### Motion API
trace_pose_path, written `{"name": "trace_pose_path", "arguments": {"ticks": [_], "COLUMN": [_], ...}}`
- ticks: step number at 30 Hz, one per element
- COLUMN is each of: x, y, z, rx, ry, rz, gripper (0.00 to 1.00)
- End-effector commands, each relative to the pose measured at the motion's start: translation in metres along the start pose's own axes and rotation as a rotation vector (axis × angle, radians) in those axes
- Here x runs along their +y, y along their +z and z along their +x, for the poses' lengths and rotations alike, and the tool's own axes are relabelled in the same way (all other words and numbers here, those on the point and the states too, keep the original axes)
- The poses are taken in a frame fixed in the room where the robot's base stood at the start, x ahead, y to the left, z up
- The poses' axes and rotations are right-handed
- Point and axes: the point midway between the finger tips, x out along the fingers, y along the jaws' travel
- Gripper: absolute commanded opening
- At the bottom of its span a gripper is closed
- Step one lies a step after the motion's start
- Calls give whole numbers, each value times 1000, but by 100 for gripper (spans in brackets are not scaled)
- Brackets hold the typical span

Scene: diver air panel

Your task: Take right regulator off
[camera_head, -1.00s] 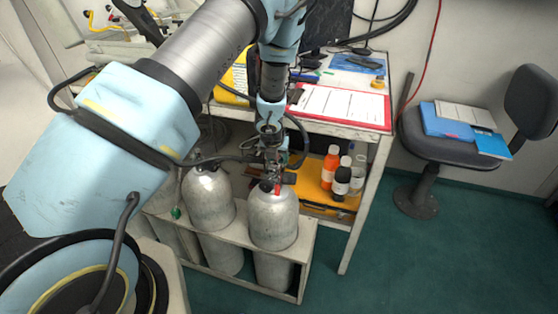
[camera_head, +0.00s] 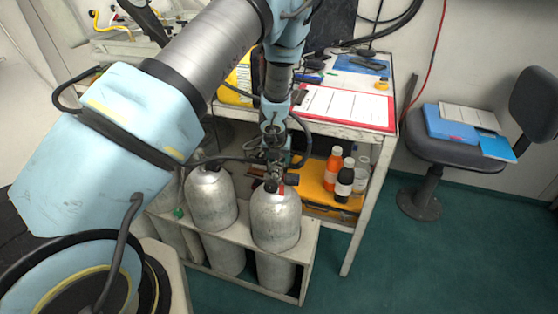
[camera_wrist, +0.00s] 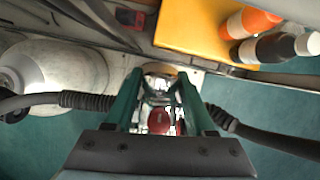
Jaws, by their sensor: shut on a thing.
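My gripper (camera_head: 273,160) points down above the right grey cylinder (camera_head: 276,218) in the head view. Its teal fingers (camera_wrist: 160,105) are shut on the right regulator (camera_wrist: 160,122), which shows a red knob between them in the wrist view. Black hoses run out to both sides of the regulator. A dark fitting and a small red part show near the right cylinder's top. The left cylinder (camera_head: 210,198) stands beside it. My gripper hides the contact between regulator and valve, so I cannot tell whether they touch.
The cylinders stand in a pale rack (camera_head: 255,240). Behind it is a table with a red-edged clipboard (camera_head: 345,106). On a lower level, several bottles stand on a yellow case (camera_head: 315,172). A chair (camera_head: 430,150) stands at the right. The green floor in front is clear.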

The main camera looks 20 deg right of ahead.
Motion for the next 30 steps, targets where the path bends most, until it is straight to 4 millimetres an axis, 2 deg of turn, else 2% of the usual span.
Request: {"name": "trace_pose_path", "arguments": {"ticks": [10,30], "x": [0,0], "y": [2,11], "z": [-4,-26], "rx": [-2,-1], "ry": [-1,-1], "rz": [1,1], "gripper": [0,0]}}
